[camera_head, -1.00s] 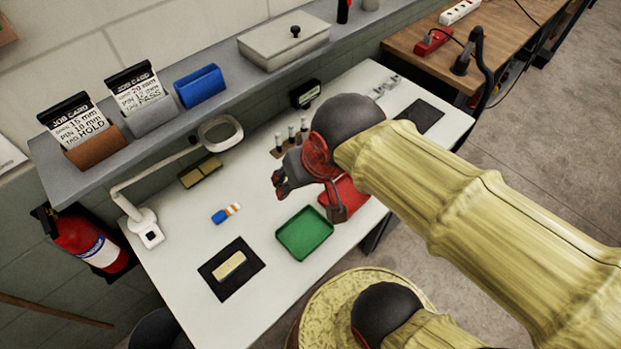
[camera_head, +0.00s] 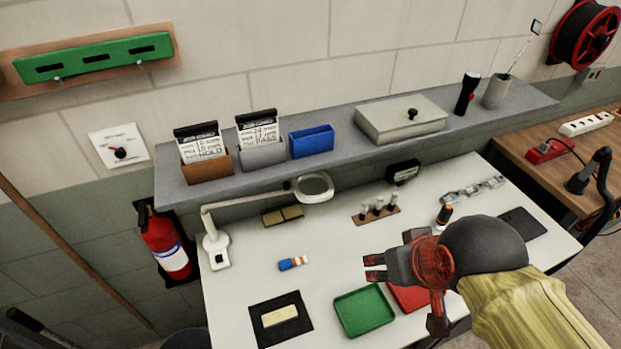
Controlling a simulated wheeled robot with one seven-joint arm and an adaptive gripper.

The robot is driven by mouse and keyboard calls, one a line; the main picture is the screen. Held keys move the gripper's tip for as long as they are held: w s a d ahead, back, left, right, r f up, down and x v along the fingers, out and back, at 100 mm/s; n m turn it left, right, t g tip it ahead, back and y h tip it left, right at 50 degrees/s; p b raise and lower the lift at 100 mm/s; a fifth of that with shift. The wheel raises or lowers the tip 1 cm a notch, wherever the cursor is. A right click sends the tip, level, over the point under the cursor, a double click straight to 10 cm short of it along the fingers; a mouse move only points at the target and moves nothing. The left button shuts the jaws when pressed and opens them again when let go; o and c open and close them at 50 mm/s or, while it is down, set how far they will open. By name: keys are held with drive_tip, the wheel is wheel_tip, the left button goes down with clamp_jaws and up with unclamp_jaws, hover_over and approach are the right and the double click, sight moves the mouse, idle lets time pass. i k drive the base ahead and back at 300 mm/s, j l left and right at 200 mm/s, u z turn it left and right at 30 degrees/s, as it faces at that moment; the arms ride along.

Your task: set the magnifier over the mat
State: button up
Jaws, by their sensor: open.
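The magnifier (camera_head: 314,199) is a white ring lens on a jointed white arm, with its base (camera_head: 216,251) at the table's left side. The ring hangs near the back of the table, by the shelf. A black mat (camera_head: 264,333) lies at the front left of the table with a pale yellow block (camera_head: 279,316) on it. A second dark mat (camera_head: 523,224) lies at the far right; which mat is meant I cannot tell. My gripper (camera_head: 374,268) is open and empty above the table, right of the magnifier and black mat, fingers pointing left.
A green tray (camera_head: 364,337) and a red tray (camera_head: 410,297) lie below my gripper. A blue, white and orange item (camera_head: 293,263) lies between magnifier and black mat. A pin holder (camera_head: 376,214) stands behind my gripper. The shelf (camera_head: 330,169) runs along the back.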

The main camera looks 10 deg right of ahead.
sight(305, 199)
drive_tip(key=k+u, duration=0.15)
drive_tip(key=u, duration=0.25)
drive_tip(key=k+u, duration=0.1)
drive_tip(key=u, duration=0.25)
drive_tip(key=k+u, duration=0.15)
drive_tip(key=u, duration=0.25)
drive_tip(key=k+j+u, duration=0.1)
drive_tip(key=u, duration=0.25)
